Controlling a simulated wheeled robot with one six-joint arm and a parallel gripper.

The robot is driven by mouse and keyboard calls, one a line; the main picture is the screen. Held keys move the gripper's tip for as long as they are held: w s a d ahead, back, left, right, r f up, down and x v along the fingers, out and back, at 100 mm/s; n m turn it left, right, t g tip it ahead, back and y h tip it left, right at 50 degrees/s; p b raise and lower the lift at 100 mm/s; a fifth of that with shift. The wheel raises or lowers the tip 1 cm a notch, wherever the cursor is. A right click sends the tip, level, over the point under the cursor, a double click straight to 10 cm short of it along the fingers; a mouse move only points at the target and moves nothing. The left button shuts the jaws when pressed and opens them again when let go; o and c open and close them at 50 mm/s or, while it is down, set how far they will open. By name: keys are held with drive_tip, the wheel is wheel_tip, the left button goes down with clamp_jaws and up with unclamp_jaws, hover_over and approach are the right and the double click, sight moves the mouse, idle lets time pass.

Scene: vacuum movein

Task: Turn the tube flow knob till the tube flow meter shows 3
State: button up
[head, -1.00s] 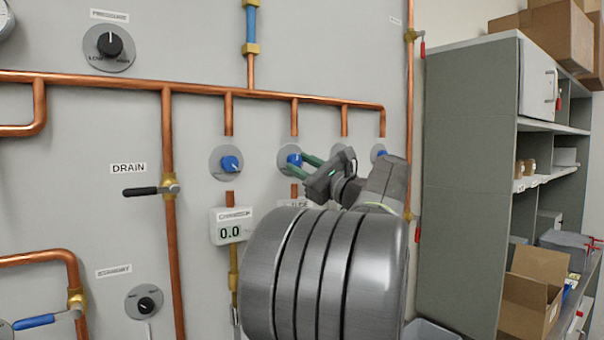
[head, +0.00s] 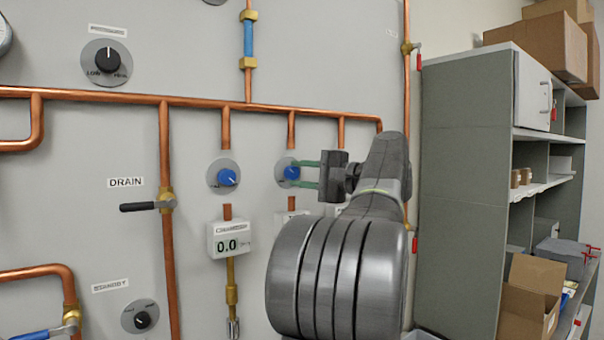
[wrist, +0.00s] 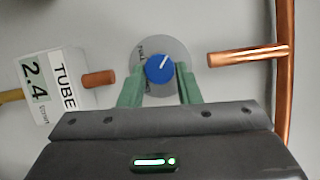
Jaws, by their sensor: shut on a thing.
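The tube flow knob is a blue knob (head: 291,172) on a round grey plate on the wall, and it also shows in the wrist view (wrist: 160,69) with its white pointer line toward the upper right. My gripper (head: 297,174) has its green fingers on either side of this knob, shut on it; the fingers also show in the wrist view (wrist: 160,76). The tube flow meter (wrist: 45,88) lies sideways at the left of the wrist view and reads 2.4. In the head view my arm hides most of this meter.
Another blue knob (head: 227,177) is to the left, above a chamber meter (head: 229,239) reading 0.0. Copper pipes (head: 180,101) run above and beside the knobs. A black drain lever (head: 140,207) is further left. A grey shelf unit (head: 465,180) with boxes stands at the right.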

drive_tip(key=n, duration=0.2)
drive_tip(key=n+h, duration=0.1)
drive_tip(key=n+h+p, duration=0.1)
drive_tip(key=n, duration=0.1)
drive_tip(key=shift+a+r+n+g, duration=0.1)
drive_tip(key=shift+r+n+g, duration=0.2)
drive_tip(key=shift+g, duration=0.1)
drive_tip(key=n+h, duration=0.2)
drive_tip(key=n, duration=0.1)
drive_tip(key=shift+s+a+r+n+h, duration=0.1)
drive_tip(key=shift+n+h, duration=0.2)
idle(0.3)
drive_tip(key=o, duration=1)
drive_tip(key=shift+c, duration=0.2)
drive_tip(key=shift+r, duration=0.1)
drive_tip(key=v, duration=1.3)
drive_tip(key=shift+s+d+b, duration=0.25)
drive_tip(key=shift+s+b, duration=0.15)
